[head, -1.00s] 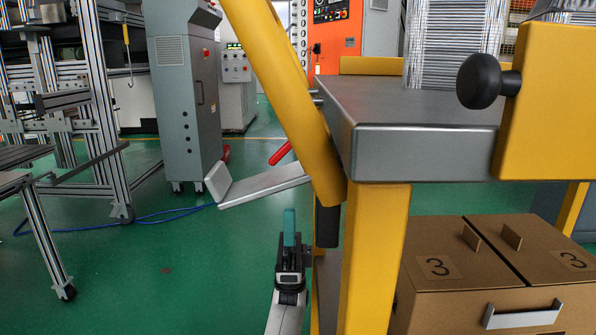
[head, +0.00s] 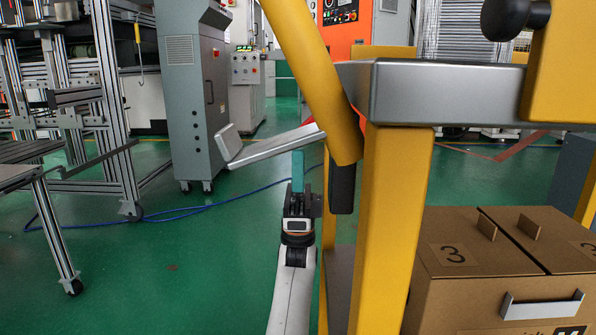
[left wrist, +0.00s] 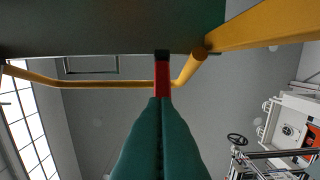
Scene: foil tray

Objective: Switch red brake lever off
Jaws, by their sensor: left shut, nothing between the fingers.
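The red brake lever (left wrist: 162,82) shows in the left wrist view as a short red bar with a black end, under the dark underside of the cart top. In the head view only a sliver of red shows above the silver arm, beside the yellow post. My left gripper (head: 298,155) has teal fingers pointing up, below the silver arm and left of the cart. In the left wrist view its fingers (left wrist: 162,101) are shut and empty, with their tips lined up with the lever; I cannot tell if they touch it. My right gripper is not in view.
A silver arm with an upturned pad (head: 228,143) sticks out left from the cart. The slanted yellow post (head: 315,80) and yellow leg (head: 390,230) stand close right of my left arm. A cardboard box (head: 480,285) sits low at right. Green floor (head: 190,260) is open at left.

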